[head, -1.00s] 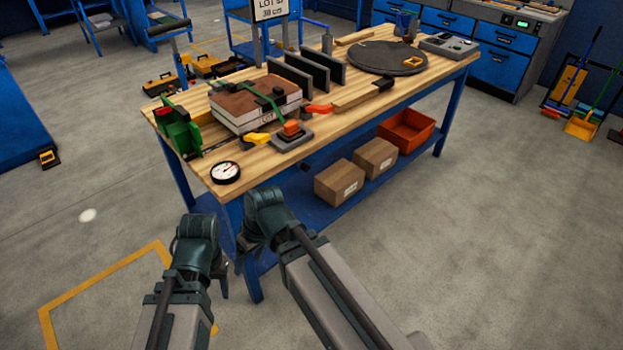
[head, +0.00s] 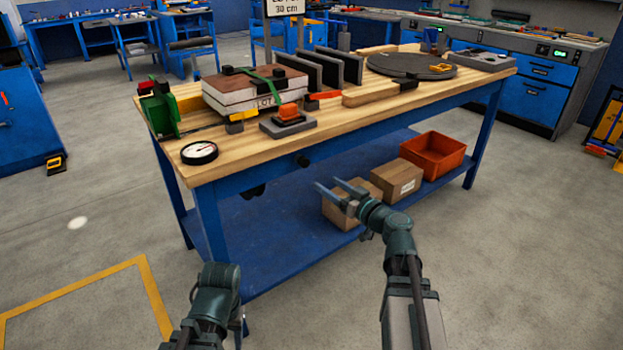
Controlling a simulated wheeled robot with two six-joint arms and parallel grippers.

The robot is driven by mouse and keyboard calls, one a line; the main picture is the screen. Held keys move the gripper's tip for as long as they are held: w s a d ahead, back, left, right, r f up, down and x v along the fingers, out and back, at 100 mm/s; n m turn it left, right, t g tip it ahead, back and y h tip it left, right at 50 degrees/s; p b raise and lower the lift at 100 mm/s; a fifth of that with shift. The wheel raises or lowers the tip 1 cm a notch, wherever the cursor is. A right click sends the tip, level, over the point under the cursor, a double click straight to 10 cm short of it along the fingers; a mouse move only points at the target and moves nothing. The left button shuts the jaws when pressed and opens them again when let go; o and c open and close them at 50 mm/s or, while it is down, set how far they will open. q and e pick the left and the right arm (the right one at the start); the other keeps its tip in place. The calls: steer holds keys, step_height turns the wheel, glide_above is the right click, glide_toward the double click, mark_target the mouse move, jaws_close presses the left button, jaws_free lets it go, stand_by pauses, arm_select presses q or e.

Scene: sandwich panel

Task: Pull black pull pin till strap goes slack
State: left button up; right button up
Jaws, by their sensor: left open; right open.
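A green strap (head: 268,84) runs over a brown-topped panel stack (head: 236,96) with a lot label on the bench's left part. I cannot tell whether the strap is taut. My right gripper (head: 337,188) is open and empty, in front of the bench, below and right of the knob. My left gripper (head: 240,326) is low at the bottom, left of the right one, mostly hidden behind its own wrist, away from the bench top.
The wooden bench top (head: 350,122) also bears a dial gauge (head: 199,152), a green clamp (head: 158,110), upright dark plates (head: 335,68) and a round dark disc (head: 411,66). Cartons (head: 398,181) and an orange bin (head: 434,155) sit on the lower shelf. Floor in front is clear.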

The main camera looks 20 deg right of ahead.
mark_target(306, 165)
steer(key=x, duration=0.4)
steer(key=d+x, duration=0.1)
steer(key=x, duration=0.8)
steer(key=shift+w+d+r, duration=0.1)
steer(key=shift+w+d, duration=0.05)
steer(key=shift+w, duration=0.35)
jaws_close()
stand_by(1.0)
